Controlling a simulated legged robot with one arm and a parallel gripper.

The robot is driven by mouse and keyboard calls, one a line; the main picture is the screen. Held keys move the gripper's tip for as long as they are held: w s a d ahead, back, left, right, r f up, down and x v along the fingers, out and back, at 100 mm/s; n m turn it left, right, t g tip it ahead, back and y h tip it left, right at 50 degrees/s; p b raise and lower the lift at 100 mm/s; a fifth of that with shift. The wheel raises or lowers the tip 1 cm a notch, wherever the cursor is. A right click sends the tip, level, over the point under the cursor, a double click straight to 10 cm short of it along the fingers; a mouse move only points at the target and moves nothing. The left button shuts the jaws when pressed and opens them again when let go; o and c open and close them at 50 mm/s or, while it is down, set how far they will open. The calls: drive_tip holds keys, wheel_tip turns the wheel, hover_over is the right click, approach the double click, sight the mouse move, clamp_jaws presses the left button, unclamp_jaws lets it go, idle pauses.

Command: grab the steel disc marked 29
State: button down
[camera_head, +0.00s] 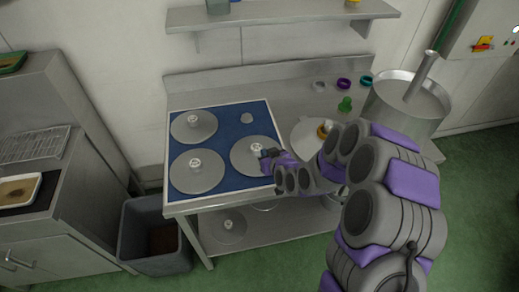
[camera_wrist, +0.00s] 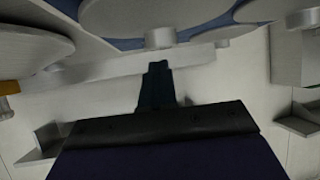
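Small marks show on the knobs, but I cannot read any number. My gripper (camera_head: 267,155) is at the right disc, close beside its knob. In the wrist view the dark fingers (camera_wrist: 157,72) point at a knob (camera_wrist: 160,38) under a disc edge, with a small gap apparent. I cannot tell whether the fingers are open or shut.
Another disc (camera_head: 229,226) lies on the lower shelf. A pale round plate (camera_head: 303,139) with a brass-coloured piece is partly behind my arm. A steel pot (camera_head: 407,104) stands at the right. Small coloured items line the table's back. A grey bin (camera_head: 150,232) stands left.

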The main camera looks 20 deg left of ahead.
drive_tip(key=s+d+r+p, duration=0.1)
drive_tip(key=s+d+p, duration=0.6)
drive_tip(key=d+p, duration=0.3)
drive_tip(key=shift+d+r+p, duration=0.15)
drive_tip(key=shift+d+p, duration=0.2)
drive_tip(key=shift+p, duration=0.9)
drive_tip(key=c, duration=1.3)
unclamp_jaws()
drive_tip(key=shift+s+d, duration=0.1)
drive_tip(key=shift+d, duration=0.3)
drive_tip(key=o, duration=0.8)
drive_tip(key=shift+a, duration=0.25)
drive_tip(key=shift+o, duration=0.6)
drive_tip(key=shift+d, duration=0.1)
